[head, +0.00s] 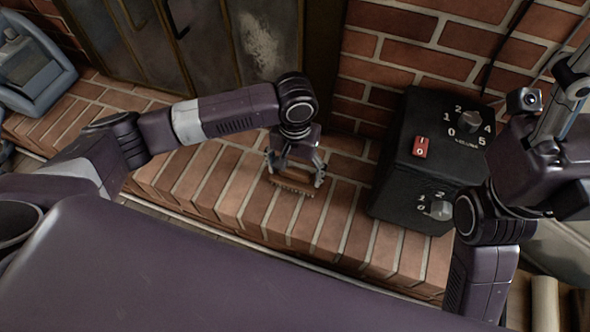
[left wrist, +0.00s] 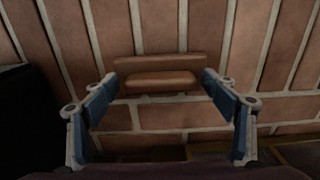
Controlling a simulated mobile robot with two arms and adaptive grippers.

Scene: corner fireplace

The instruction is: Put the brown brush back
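The brown brush (left wrist: 160,82) shows in the left wrist view as a long brown piece with a shorter rounded piece in front. It lies on the brick hearth; in the head view a brown strip of it (head: 291,187) shows under my left gripper (head: 295,178). My left gripper is open above the hearth, with one blue-padded finger near each end of the brush (left wrist: 158,90). I cannot tell whether the fingers touch it. My right gripper (head: 572,82) is partly in view at the right edge, raised; its fingertips are not clear.
A black amplifier box (head: 398,195) with knobs and a red switch stands on the brick hearth (head: 215,185), right of my left gripper. A blue-grey container (head: 35,70) is at the far left. A metal fireplace door (head: 220,45) and brick wall (head: 425,40) close off the back.

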